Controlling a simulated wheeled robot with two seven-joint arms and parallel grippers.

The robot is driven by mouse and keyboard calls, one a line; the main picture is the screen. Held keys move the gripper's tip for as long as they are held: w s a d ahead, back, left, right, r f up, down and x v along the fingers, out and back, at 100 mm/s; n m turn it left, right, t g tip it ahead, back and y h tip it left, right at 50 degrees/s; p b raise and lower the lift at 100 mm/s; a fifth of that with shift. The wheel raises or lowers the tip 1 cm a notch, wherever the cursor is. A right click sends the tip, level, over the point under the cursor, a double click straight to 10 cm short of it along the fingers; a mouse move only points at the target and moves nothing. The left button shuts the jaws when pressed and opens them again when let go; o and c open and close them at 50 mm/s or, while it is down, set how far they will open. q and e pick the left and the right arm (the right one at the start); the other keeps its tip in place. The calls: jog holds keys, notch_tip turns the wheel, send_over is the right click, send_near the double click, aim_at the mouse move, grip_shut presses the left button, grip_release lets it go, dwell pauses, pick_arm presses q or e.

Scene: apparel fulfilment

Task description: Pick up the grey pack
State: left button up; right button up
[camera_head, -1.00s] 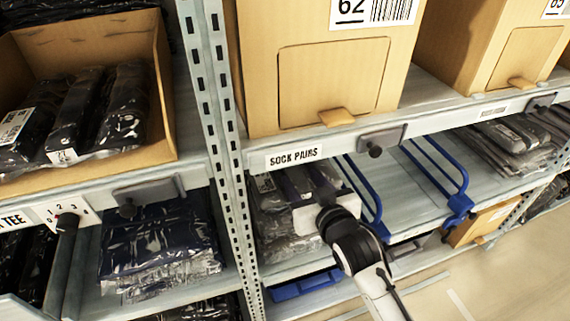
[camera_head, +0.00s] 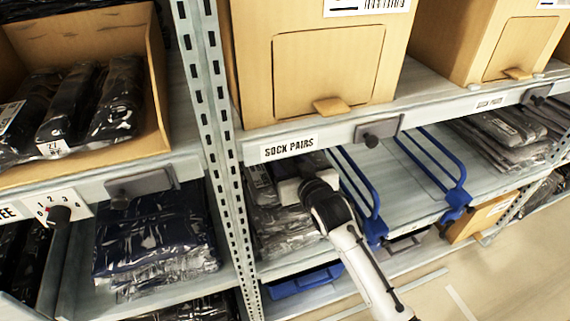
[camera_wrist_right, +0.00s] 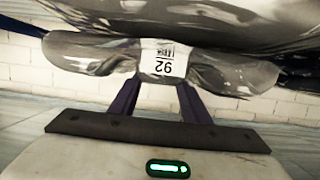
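A grey, shiny wrapped pack (camera_wrist_right: 85,53) with a white label marked 92, upside down, lies across the right wrist view just beyond my right gripper (camera_wrist_right: 158,85). The two purple fingers stand apart and reach toward its middle, one near each side of the label. Their tips are hidden at the pack, so contact is unclear. In the head view my right gripper (camera_head: 300,188) is inside the bay labelled SOCK PAIRS, above grey packs (camera_head: 285,240); its fingers are hidden there. My left gripper is not in view.
A larger grey pack (camera_wrist_right: 220,22) hangs close above in the wrist view. Blue wire dividers (camera_head: 362,195) stand right of my arm, with bare shelf (camera_head: 405,185) between them. A metal upright (camera_head: 215,130) borders the bay on the left; the shelf edge (camera_head: 340,137) is above.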

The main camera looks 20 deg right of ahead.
jog(key=c, duration=0.9)
jog(key=shift+r, duration=0.1)
